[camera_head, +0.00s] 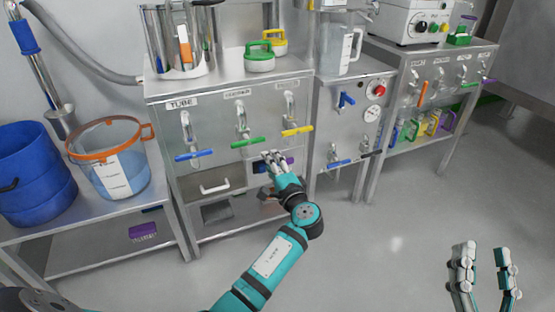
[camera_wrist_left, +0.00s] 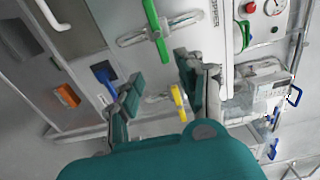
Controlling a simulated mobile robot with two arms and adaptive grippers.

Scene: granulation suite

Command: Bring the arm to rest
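My left arm reaches from the bottom of the head view toward the steel cabinet (camera_head: 228,90). My left gripper (camera_head: 273,158) is in front of the cabinet, below the green handle (camera_head: 244,141) and the yellow handle (camera_head: 298,131). In the left wrist view the gripper's fingers (camera_wrist_left: 158,88) stand apart with nothing held between them. The green handle (camera_wrist_left: 155,30) is beyond the fingertips there, apart from them. My right gripper (camera_head: 485,257) hangs over the floor at lower right, fingers apart and empty.
A blue handle (camera_head: 193,155) sticks out left of the green one. A drawer pull (camera_head: 214,188) is lower left of my left gripper. A clear bucket with orange rim (camera_head: 112,160) stands on the left bench. The floor (camera_head: 400,230) at right is clear.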

